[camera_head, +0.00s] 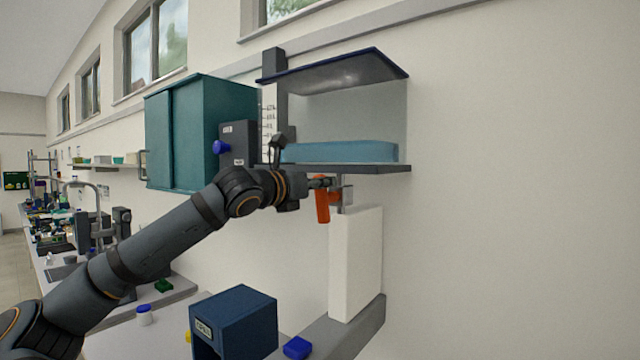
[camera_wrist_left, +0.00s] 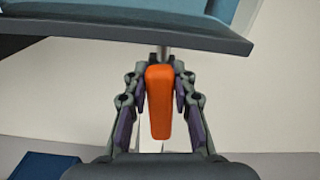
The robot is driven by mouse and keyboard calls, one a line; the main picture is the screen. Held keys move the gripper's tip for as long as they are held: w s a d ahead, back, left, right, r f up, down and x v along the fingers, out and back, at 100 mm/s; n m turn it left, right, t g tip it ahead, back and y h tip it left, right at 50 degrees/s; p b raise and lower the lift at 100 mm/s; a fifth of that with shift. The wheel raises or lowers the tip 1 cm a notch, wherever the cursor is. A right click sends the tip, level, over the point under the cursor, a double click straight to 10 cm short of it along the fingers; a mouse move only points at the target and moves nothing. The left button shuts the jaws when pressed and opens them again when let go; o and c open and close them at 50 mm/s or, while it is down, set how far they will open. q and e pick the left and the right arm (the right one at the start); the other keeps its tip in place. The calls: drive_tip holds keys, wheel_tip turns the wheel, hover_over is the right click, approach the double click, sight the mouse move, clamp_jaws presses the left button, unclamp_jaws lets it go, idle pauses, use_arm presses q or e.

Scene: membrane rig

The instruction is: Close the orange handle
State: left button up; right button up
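The orange handle (camera_head: 322,206) hangs down just under the front of the dark shelf of the membrane rig (camera_head: 345,168). In the left wrist view the handle (camera_wrist_left: 159,103) hangs between the two fingers, below a thin metal rod. My left gripper (camera_head: 318,183) is at the handle's upper part, one finger on each side. Its fingertips in the left wrist view (camera_wrist_left: 160,78) are close to the handle's edges. I cannot tell whether they touch it. My right gripper is in neither view.
A teal cabinet (camera_head: 203,130) and a dark box with a blue knob (camera_head: 221,147) are to the left. A blue box (camera_head: 233,322) and a small blue block (camera_head: 297,347) are below. The right-hand wall is bare.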

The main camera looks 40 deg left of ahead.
use_arm(q)
drive_tip(key=shift+c, duration=1.1)
clamp_jaws()
drive_tip(key=n, duration=0.1)
drive_tip(key=a+n, duration=0.1)
drive_tip(key=n, duration=0.1)
drive_tip(key=n+b, duration=0.1)
drive_tip(key=shift+a+f+n, duration=0.15)
drive_tip(key=shift+f+n, duration=0.1)
drive_tip(key=shift+n, duration=0.05)
drive_tip(key=shift+s+a+f+n+b, duration=0.1)
drive_tip(key=shift+a+f+n+b, duration=0.35)
drive_tip(key=shift+n, duration=1.5)
drive_tip(key=shift+a+f+n+b, duration=0.1)
drive_tip(key=shift+f+n+b, duration=0.6)
drive_tip(key=shift+n, duration=1.3)
drive_tip(key=shift+s+a+f+n+b, duration=0.1)
drive_tip(key=shift+a+f+n+b, duration=0.4)
drive_tip(key=shift+n, duration=1.45)
drive_tip(key=shift+d, duration=0.2)
